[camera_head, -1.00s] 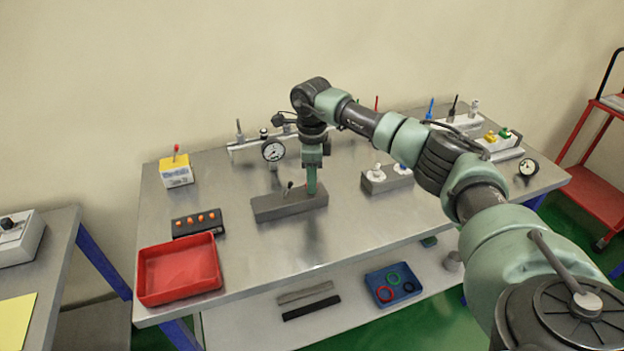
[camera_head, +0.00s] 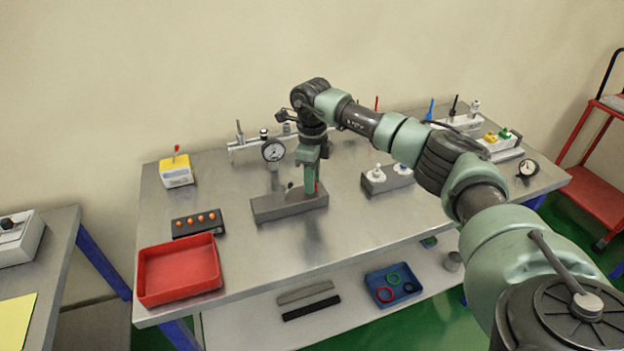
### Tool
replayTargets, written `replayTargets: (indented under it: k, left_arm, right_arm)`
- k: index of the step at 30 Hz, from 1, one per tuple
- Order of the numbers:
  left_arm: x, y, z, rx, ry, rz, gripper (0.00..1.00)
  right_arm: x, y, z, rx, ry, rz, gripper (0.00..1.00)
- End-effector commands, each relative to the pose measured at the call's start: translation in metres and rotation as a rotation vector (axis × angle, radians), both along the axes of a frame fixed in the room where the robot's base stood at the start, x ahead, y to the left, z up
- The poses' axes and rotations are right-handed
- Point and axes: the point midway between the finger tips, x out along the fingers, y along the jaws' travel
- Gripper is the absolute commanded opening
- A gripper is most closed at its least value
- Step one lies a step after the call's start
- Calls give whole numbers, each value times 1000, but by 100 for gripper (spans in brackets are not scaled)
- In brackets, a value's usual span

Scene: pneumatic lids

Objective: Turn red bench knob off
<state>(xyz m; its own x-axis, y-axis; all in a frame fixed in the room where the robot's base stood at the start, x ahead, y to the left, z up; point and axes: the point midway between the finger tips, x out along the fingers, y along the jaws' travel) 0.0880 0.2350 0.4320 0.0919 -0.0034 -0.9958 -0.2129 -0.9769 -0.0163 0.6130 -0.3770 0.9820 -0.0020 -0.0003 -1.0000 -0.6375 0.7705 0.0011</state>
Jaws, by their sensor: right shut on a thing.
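A dark grey block (camera_head: 285,207) stands on the steel bench in the middle of the view. A small red part, the red knob (camera_head: 317,186), shows as a sliver at the block's right end. My right gripper (camera_head: 311,186) points straight down over that end and is shut on the red knob. Its green finger hides most of the knob, so the knob's angle cannot be read. A small dark knob (camera_head: 290,186) stands on the block just left of the gripper. My left gripper is out of view.
A pressure gauge (camera_head: 273,151) on a pipe stands behind the block. A block with white knobs (camera_head: 385,180) is close on the right. A red tray (camera_head: 180,290), a strip with orange buttons (camera_head: 197,222) and a yellow-topped box (camera_head: 176,172) lie left.

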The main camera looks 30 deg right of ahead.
Motion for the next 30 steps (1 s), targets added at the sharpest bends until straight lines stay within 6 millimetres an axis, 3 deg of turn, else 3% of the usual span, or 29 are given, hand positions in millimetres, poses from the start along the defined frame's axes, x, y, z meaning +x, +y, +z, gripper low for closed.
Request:
replayTargets:
  k: [2,3,5,17,30]
  left_arm:
    - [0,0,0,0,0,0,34]
    - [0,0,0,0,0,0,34]
    - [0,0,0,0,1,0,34]
    - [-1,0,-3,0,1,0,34]
    - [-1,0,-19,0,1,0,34]
  right_arm:
    - [2,-1,3,1,-7,-4,0]
    - [2,-1,3,1,-7,-3,39]
    - [2,-1,3,1,-7,-3,49]
    - [2,0,8,1,-6,-1,49]
    - [2,0,73,1,-6,-2,49]
